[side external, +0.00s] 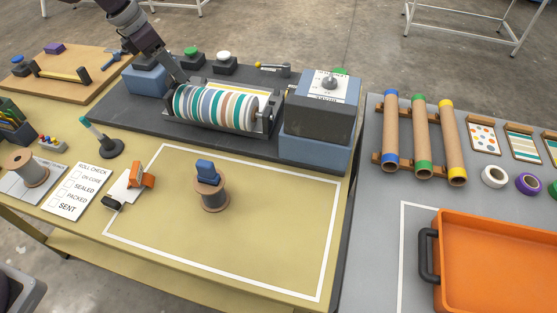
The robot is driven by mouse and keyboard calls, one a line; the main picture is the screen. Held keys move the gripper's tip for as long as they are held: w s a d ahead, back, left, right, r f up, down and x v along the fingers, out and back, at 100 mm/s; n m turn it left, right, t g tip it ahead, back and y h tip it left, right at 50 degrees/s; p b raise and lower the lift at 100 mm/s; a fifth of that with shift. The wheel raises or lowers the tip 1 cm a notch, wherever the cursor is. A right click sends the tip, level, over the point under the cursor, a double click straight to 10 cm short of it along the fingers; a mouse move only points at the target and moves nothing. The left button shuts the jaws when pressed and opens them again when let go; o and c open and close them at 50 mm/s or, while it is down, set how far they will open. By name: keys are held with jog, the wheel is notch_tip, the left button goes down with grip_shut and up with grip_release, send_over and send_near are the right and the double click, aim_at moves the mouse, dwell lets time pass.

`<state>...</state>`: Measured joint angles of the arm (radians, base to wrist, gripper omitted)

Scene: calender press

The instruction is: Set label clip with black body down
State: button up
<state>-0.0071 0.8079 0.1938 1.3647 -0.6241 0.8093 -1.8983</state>
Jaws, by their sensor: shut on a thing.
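My gripper (180,79) reaches down from the top left to the back left edge of the striped roll (215,108) in the press. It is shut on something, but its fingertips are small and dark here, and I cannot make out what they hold. A small black piece (113,203), possibly a clip, lies on the yellow table at the lower left end of a white card (122,190). An orange clip (143,178) is at the card's upper right. A blue clip (206,167) sits on top of a grey-and-brown spool (211,193).
A white-outlined area (262,240) of the table is mostly clear around the spool. A blue-grey control box (320,110) stands right of the roll. A checklist card (78,190) and a dark stand (110,148) are on the left. An orange tray (428,232) is at right.

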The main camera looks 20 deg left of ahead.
jog(key=s+d+m+g, duration=0.1)
jog(key=s+d+m, duration=0.2)
jog(key=s+d, duration=0.6)
jog(key=s+d+m+g+h, duration=0.1)
jog(key=s+d+m, duration=0.35)
jog(key=d, duration=0.85)
jog(key=s+d+m+g, duration=0.1)
jog(key=s+d+m, duration=0.1)
jog(key=s+d, duration=0.7)
jog(key=f, duration=0.5)
jog(key=w+d+f, duration=0.1)
jog(key=f, duration=0.4)
jog(key=w+f, duration=0.1)
jog(key=f, duration=0.4)
jog(key=shift+w+d, duration=0.15)
jog(key=shift+d, duration=0.05)
jog(key=shift+f, duration=0.1)
jog(key=o, duration=1.3)
